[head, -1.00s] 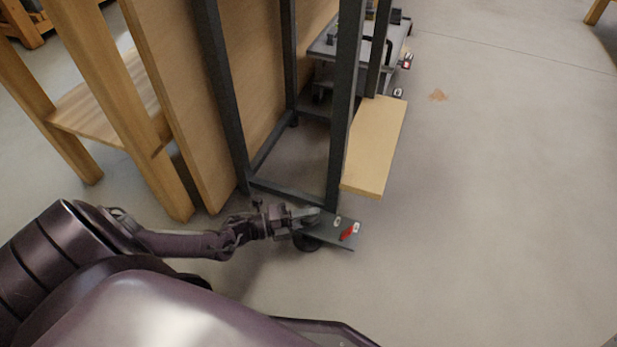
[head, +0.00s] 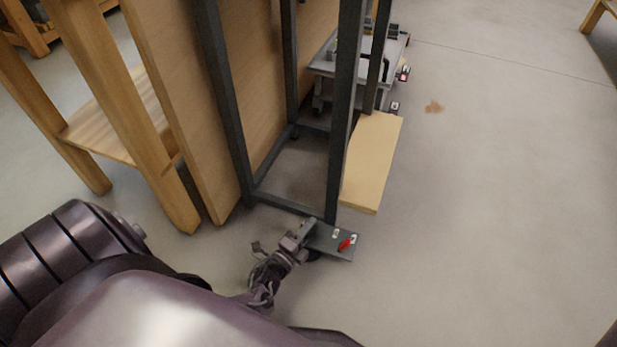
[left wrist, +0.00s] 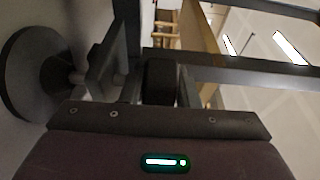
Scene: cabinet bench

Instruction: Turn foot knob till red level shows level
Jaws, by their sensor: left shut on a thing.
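A small red level (head: 346,243) lies on the dark flat plate (head: 322,238) at the foot of the metal frame. It is too small here to read its bubble. My left gripper (head: 304,240) is at the near-left edge of that plate, low to the floor. In the left wrist view a dark rounded knob (left wrist: 160,80) sits between the fingers of my left gripper (left wrist: 145,88), which is shut on it. A round foot disc (left wrist: 35,75) shows at the left of that view. The head view hides the knob behind the gripper and plate. My right gripper is out of view.
The dark metal frame (head: 345,120) stands upright beyond the plate, with a wooden board (head: 372,160) at its right. A wooden panel (head: 180,110) and stand (head: 110,120) are to the left. A grey cart (head: 345,55) stands behind.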

